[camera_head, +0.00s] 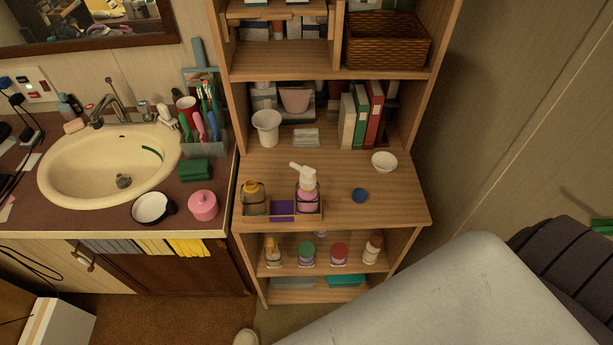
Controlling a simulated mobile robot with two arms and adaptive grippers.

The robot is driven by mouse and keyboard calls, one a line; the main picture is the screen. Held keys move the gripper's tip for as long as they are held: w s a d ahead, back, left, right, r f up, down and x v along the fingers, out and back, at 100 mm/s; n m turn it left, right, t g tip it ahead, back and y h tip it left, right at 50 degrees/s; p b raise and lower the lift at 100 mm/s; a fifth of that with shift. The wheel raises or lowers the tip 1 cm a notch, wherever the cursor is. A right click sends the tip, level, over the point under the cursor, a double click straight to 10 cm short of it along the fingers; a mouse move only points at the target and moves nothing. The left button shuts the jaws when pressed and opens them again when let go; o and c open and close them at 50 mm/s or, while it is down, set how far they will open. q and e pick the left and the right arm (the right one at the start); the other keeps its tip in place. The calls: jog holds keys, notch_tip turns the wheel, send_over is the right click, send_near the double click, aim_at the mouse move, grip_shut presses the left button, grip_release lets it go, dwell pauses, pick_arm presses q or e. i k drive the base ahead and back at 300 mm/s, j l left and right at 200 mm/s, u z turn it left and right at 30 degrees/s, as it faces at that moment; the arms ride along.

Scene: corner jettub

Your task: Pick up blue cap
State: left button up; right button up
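The blue cap (360,195) is a small, round, dark blue disc. It lies on the bare wooden shelf top (400,207) of the shelf unit, right of a pink pump bottle and below a small white bowl. Nothing touches it. Neither of my grippers shows in the head view, so nothing is seen holding or reaching the cap.
A small caddy (283,218) holds an amber bottle (254,195) and the pink pump bottle (307,200), left of the cap. The white bowl (384,162) stands behind the cap. A large grey-white surface (460,295) fills the lower right. Shelf space around the cap is clear.

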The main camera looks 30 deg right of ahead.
aim_at(359, 195)
jog(key=z, duration=1.3)
